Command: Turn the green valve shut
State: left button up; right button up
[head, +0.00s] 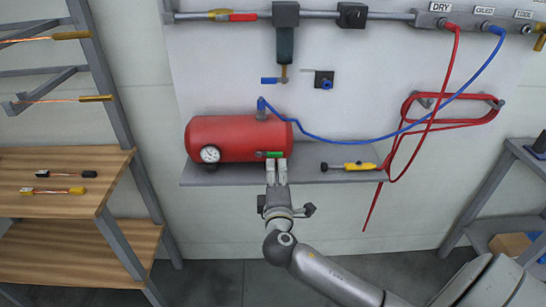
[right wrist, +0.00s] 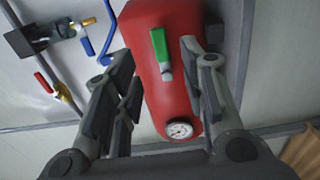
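The green valve (head: 273,154) is a small bar handle at the lower right front of the red tank (head: 225,135). In the head view the handle lies level, along the tank. My right gripper (head: 277,165) points up at it from below, with its fingertips just under or in front of the handle. In the right wrist view the green valve (right wrist: 160,48) shows between the two spread fingers, nearer the right-hand one. The right gripper (right wrist: 158,62) is open and empty; I cannot tell whether a finger touches the handle. My left gripper is out of view.
The tank lies on a grey shelf (head: 330,173) with a round gauge (head: 210,154). A yellow tool (head: 358,166) lies on the shelf. A blue hose (head: 345,139) runs from the tank, and a red hose (head: 450,122) hangs at right. Wooden shelving (head: 60,210) stands at left.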

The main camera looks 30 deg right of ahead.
aim_at(275, 156)
jog(key=x, duration=0.7)
jog(key=shift+w+p, duration=0.1)
jog(key=shift+p, duration=0.3)
jog(key=shift+c, duration=0.3)
jog(key=shift+f, duration=0.1)
grip_shut()
